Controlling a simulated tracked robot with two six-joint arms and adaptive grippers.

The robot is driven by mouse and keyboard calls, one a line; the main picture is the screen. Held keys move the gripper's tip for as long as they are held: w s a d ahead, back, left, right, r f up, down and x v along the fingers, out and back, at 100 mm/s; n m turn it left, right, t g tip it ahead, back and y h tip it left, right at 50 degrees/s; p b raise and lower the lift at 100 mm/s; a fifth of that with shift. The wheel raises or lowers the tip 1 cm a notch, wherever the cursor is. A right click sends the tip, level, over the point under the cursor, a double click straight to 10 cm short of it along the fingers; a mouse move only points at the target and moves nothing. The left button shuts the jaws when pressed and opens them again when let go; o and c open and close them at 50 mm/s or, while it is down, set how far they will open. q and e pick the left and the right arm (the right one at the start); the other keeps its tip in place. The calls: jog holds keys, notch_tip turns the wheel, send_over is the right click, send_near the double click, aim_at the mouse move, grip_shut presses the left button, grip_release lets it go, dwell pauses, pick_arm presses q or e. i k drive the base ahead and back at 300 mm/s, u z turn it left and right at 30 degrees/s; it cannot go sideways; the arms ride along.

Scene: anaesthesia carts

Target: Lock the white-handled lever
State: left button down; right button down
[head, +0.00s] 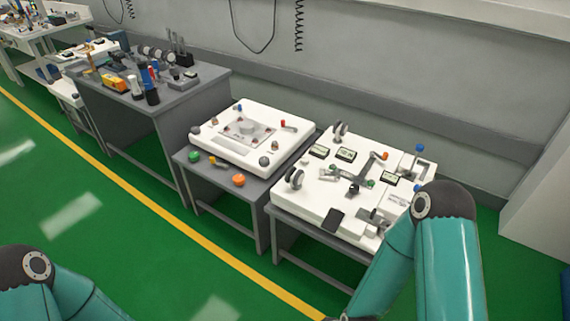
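No white-handled lever can be made out for sure at this distance. A white board (312,207) on the right-hand table carries small fittings. Among them are a dark cross-shaped fitting (354,179) and an orange-ended bar (382,157). A white panel (217,148) with small coloured knobs sits on the table to its left. Both my grippers are out of view. Only teal links of my arms show, at the lower left and lower right. My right arm hides part of the white board's right front corner.
A grey table (190,97) with bottles and tools stands further left. An orange knob (238,180) and a green knob (194,156) are at the front of the middle table. The green floor (130,220) in front is clear. A grey wall (400,90) is behind.

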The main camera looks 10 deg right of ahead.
aim_at(322, 169)
jog(key=i, duration=0.95)
jog(key=z, duration=0.35)
